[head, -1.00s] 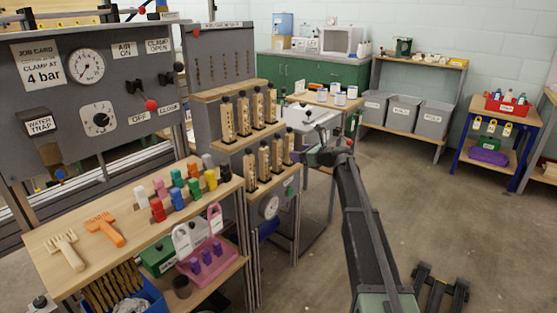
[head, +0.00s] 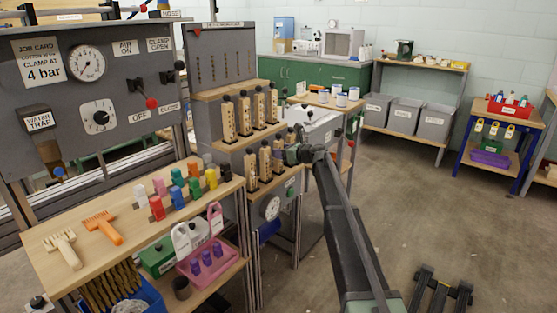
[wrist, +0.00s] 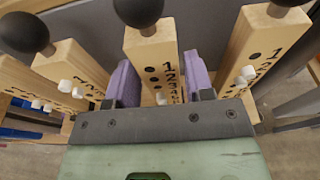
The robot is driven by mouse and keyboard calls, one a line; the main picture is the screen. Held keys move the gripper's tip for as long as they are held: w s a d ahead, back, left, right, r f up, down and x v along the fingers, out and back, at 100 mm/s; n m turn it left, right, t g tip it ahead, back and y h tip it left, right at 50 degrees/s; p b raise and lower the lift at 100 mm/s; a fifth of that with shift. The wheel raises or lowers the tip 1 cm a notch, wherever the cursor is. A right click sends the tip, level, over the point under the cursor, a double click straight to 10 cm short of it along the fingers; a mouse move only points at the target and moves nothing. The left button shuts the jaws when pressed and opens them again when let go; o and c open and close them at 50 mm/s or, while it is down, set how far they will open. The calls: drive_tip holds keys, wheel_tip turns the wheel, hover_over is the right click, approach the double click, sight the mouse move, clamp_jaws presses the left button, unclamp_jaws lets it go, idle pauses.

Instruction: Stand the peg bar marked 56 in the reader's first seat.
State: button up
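Wooden peg bars with black ball knobs stand in two rows on the rack, an upper row (head: 244,116) and a lower row (head: 264,162). My gripper (head: 293,155) is at the right end of the lower row. In the wrist view, its purple fingers (wrist: 160,78) straddle one upright peg bar (wrist: 152,48), which has a number column and white pegs. The fingers are close to its sides; contact is not clear. Other bars stand to its left (wrist: 75,62) and right (wrist: 262,48). I cannot read a 56 on any bar, and cannot make out the reader's seats.
Grey bins (head: 405,115) and a blue-framed table (head: 500,125) stand farther back. The floor at the right is mostly clear.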

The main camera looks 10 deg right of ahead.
sight(281, 141)
drive_tip(key=c, duration=0.6)
drive_tip(key=shift+o, duration=0.2)
wheel_tip(281, 141, up, 4)
drive_tip(key=p, duration=0.4)
drive_tip(key=shift+r, duration=0.1)
